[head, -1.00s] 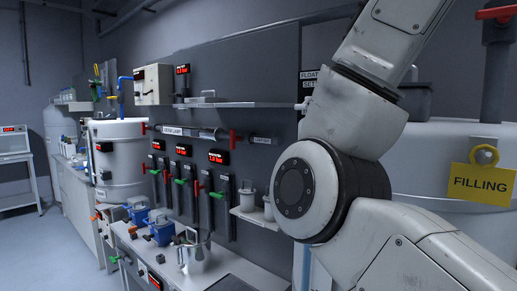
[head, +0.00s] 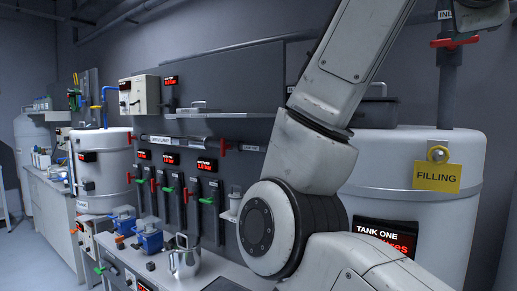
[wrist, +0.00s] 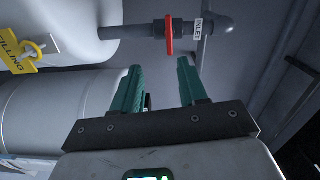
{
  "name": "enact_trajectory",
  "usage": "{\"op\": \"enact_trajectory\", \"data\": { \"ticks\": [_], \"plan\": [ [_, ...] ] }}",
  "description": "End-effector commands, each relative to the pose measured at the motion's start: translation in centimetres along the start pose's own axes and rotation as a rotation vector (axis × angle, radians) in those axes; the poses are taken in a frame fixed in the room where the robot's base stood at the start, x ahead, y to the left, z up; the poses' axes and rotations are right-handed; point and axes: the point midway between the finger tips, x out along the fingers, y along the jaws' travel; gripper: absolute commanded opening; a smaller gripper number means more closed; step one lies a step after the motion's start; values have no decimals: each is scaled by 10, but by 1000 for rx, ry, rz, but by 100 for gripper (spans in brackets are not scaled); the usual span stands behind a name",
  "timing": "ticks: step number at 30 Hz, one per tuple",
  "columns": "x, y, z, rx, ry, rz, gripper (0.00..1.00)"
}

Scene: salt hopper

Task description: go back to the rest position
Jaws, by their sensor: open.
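My gripper (wrist: 160,85) shows in the wrist view with its two green fingers apart and nothing between them. Beyond the fingertips is a grey pipe with a red valve handle (wrist: 169,36) and an INLET label (wrist: 197,29); the gripper does not touch them. In the head view my arm rises through the middle right and runs up out of the top edge. The fingers are not visible there. The red handle (head: 454,42) also shows at the top right of the head view.
A white tank (head: 440,215) labelled TANK ONE, with a yellow FILLING tag (head: 436,177), stands close behind and right of my arm. A bench (head: 150,270) on the left holds a metal jug (head: 185,258) and blue containers (head: 150,238). Open floor (head: 25,255) lies at the far left.

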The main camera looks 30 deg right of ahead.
Motion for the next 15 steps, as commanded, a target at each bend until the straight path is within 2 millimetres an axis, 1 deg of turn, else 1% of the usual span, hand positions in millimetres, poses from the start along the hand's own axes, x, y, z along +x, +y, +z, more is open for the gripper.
{"op": "enact_trajectory", "data": {
  "ticks": [8, 11, 14, 15],
  "plan": [
    [14, 32, 49, -152, -58, 11, 43],
    [20, 51, 73, -230, -90, 17, 43],
    [26, 78, 104, -334, -134, 25, 43],
    [29, 92, 118, -384, -156, 28, 43]
  ]
}}
